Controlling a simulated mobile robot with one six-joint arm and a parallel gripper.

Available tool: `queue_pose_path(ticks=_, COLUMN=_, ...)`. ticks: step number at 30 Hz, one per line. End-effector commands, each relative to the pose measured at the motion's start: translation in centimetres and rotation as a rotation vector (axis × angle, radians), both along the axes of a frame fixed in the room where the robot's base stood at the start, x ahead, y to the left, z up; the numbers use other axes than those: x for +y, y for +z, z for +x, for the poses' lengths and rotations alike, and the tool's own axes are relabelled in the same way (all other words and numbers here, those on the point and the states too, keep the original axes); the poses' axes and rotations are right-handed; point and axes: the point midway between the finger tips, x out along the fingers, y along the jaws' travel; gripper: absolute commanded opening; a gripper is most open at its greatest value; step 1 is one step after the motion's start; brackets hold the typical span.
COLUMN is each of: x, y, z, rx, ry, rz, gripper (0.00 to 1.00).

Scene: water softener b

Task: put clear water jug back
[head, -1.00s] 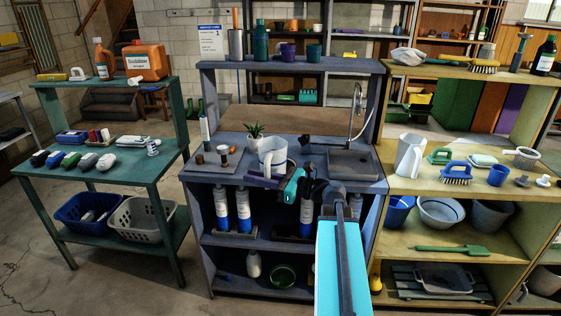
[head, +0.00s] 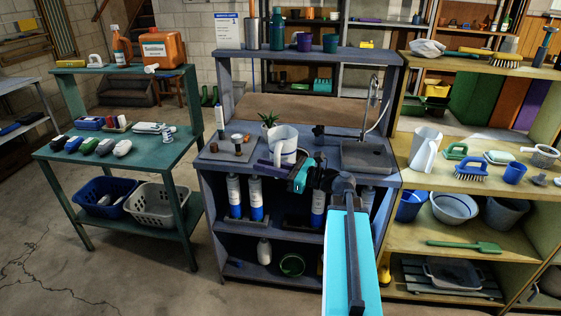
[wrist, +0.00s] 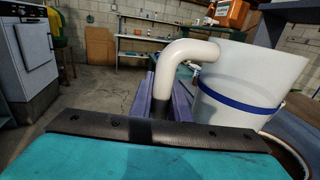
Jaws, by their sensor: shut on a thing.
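The clear water jug (head: 285,139) is a pale, see-through jug with a handle, at the front middle of the blue-grey sink counter. In the wrist view the jug (wrist: 250,80) fills the right side, roughly upright, with a blue band around it. Its thick pale handle (wrist: 180,60) points toward my gripper. My gripper (head: 277,171) is at the jug's near side, shut on the handle; purple fingers show in the wrist view beside the handle's lower end. I cannot tell whether the jug's base touches the counter.
A sink (head: 367,156) with a tall faucet is to the right. A small potted plant (head: 268,120) stands close behind the jug, and a tray (head: 228,153) with small parts lies left. Another pale pitcher (head: 425,149) stands on the yellow shelf at right.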

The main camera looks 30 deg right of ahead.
Motion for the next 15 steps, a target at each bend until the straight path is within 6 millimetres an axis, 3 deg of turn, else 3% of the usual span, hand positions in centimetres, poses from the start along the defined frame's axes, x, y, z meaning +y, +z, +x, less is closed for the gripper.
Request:
queue_pose_path(ticks=5, x=3.6, y=-1.9, z=0.6, rx=0.000, ry=0.056, rz=0.002, gripper=0.00)
queue_pose_path(ticks=15, x=13.7, y=-7.4, z=1.1, rx=0.001, ry=0.207, rz=0.002, gripper=0.00)
